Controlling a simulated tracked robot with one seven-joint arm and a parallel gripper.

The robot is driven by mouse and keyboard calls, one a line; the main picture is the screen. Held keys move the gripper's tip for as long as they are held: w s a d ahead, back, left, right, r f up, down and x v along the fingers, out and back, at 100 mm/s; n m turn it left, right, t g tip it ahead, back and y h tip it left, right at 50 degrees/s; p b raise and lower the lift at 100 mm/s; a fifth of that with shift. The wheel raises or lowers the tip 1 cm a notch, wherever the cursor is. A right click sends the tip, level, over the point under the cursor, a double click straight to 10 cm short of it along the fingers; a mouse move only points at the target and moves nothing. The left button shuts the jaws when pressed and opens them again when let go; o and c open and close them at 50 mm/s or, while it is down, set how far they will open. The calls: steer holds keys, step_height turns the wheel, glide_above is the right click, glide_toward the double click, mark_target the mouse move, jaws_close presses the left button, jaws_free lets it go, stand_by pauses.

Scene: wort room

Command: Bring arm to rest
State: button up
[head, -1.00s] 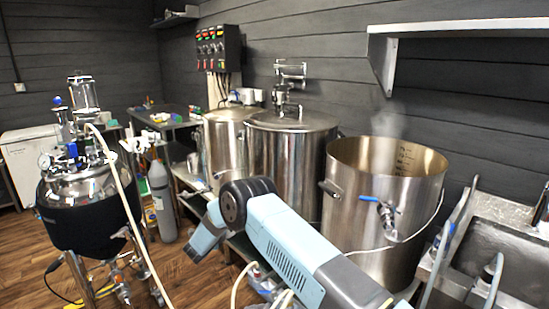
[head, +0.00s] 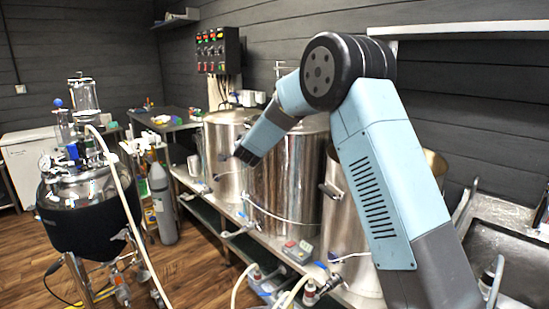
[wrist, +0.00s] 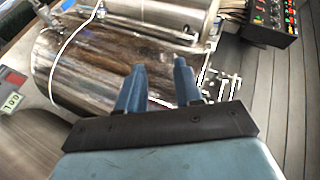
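My arm is raised in the head view, its dark elbow joint high in front of the wall and its forearm sloping down to the left. My gripper (head: 242,155) is at the lower end of the forearm, in front of the steel kettles. In the wrist view my gripper (wrist: 158,72) shows two blue fingers set apart, with nothing between them. A steel kettle (wrist: 115,65) lies beyond the fingers. I cannot tell how far the fingertips are from it.
The middle kettle (head: 290,185) and left kettle (head: 222,150) stand on a bench. My arm hides much of the right kettle (head: 345,225). A control box (head: 217,50) hangs on the wall. A shelf (head: 470,28) is near my arm. A dark jacketed vessel (head: 85,215) stands left.

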steer(key=s+d+r+n+g, duration=0.2)
steer(key=s+d+r+n, duration=0.2)
steer(key=s+d+r, duration=0.45)
steer(key=s+d+r+n+g, duration=0.1)
steer(key=s+d+r+n, duration=0.2)
steer(key=s+d+r, duration=0.6)
steer(key=s+d+f+n+g+h, duration=0.1)
steer(key=s+d, duration=0.5)
steer(key=s, duration=0.6)
steer(key=s+d+f+n+g+h, duration=0.1)
steer(key=s+d+f, duration=0.3)
steer(key=s, duration=0.9)
steer(key=s+d+f+n+g+h, duration=0.1)
steer(key=s+d+f+n+g, duration=0.1)
steer(key=s+d, duration=0.6)
steer(key=s+f, duration=0.1)
steer(key=s, duration=0.4)
steer(key=shift+g, duration=0.3)
steer(key=shift+o, duration=0.9)
steer(key=shift+w, duration=0.1)
